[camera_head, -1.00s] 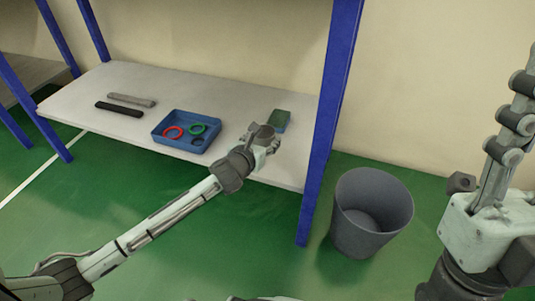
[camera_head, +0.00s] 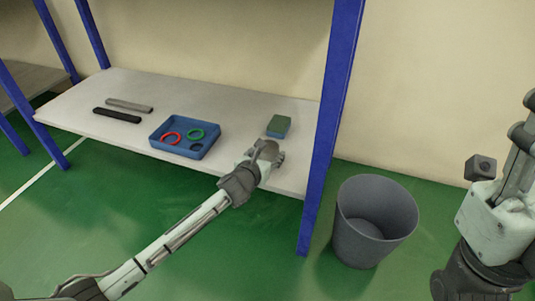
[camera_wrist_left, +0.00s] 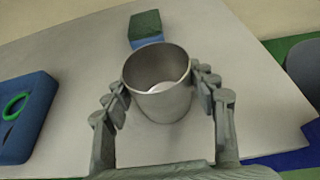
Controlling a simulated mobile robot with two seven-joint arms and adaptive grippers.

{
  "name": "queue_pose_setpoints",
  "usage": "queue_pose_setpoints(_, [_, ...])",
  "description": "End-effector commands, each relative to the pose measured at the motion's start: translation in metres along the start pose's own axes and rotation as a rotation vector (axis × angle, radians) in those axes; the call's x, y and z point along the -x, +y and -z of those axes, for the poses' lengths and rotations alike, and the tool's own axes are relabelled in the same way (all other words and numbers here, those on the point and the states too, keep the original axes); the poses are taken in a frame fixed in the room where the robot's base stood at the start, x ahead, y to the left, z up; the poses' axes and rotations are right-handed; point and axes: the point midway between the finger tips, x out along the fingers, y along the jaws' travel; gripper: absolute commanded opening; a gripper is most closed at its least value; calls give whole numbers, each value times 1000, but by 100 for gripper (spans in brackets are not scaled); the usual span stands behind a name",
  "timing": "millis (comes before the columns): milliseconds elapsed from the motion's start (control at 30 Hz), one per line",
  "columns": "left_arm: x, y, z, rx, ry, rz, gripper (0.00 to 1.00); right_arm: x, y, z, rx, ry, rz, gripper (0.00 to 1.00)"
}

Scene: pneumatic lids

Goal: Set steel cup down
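The steel cup (camera_wrist_left: 157,98) is upright between the two fingers of my left gripper (camera_wrist_left: 160,82) in the left wrist view. The fingers close on its sides.
A green and blue sponge-like block (camera_head: 278,127) lies behind the cup. A blue tray (camera_head: 158,148) with red, green and dark rings is to the left, with two bars (camera_head: 118,115) beyond. A blue post (camera_head: 323,140) and grey bin (camera_head: 372,240) are to the right.

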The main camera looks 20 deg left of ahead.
Motion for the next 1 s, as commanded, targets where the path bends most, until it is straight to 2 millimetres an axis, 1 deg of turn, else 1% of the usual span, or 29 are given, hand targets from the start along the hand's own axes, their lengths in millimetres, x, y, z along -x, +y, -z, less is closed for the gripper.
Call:
queue_pose_setpoints(33, [0,0,0,0,0,0,66,0,0,0,0,0,0,40])
queue_pose_setpoints(100, [0,0,0,0,0,0,75,0,0,0,0,0,0,40])
queue_pose_setpoints(367, [0,0,0,0,0,0,75,0,0,0,0,0,0,40])
queue_pose_setpoints(467, [2,0,-4,1,0,0,75,-2,0,1,0,1,0,40])
queue_pose_setpoints(567, [14,0,-4,-2,3,0,75,-7,0,2,0,4,0,40])
queue_pose_setpoints(633, [27,1,-5,-4,3,0,75,-10,0,4,0,3,-3,40])
queue_pose_setpoints(700, [42,0,-5,-3,3,1,75,-1,2,4,-6,-28,-39,40])
queue_pose_setpoints(800, [65,0,-5,-3,3,0,75,0,3,5,-8,-42,-59,40])
queue_pose_setpoints(900, [86,0,-5,-2,3,0,75,-2,2,-2,-12,-94,-63,40])
queue_pose_setpoints(1000, [102,1,-4,-2,2,0,75,-3,2,-11,-17,-147,-65,40])
